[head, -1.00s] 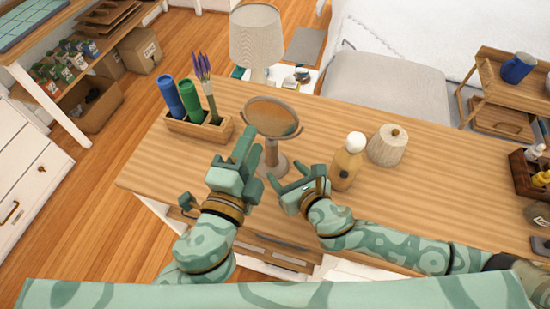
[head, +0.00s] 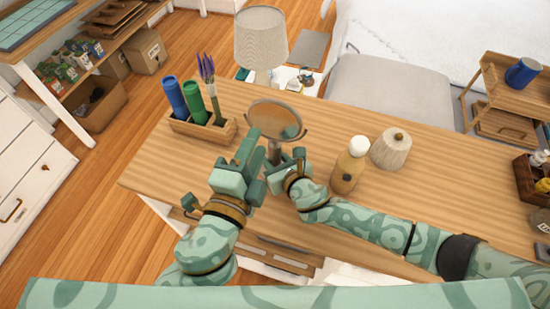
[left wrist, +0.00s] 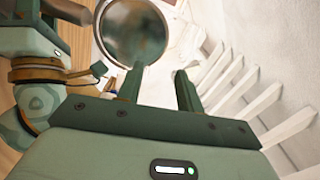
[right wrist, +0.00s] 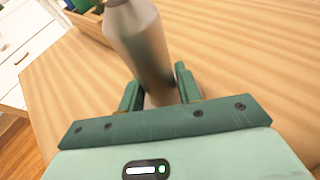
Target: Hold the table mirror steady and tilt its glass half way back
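The table mirror (head: 275,119) stands on the wooden desk, its round glass in a ring frame on a grey stem. My right gripper (head: 284,165) is low at the stem. In the right wrist view the stem (right wrist: 142,38) lies between its two parted fingers, with a small gap at the right finger; I cannot tell if the left one touches. My left gripper (head: 247,142) is open and empty, just left of and below the glass. In the left wrist view the glass (left wrist: 134,32) shows beyond the left fingertip. The mirror's foot is hidden behind my grippers.
A wooden holder (head: 205,130) with blue and green tubes and lavender stands left of the mirror. A white-capped bottle (head: 349,168) and a ribbed pot (head: 391,149) stand to its right. A lamp (head: 261,40) is behind. The desk's right half is largely clear.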

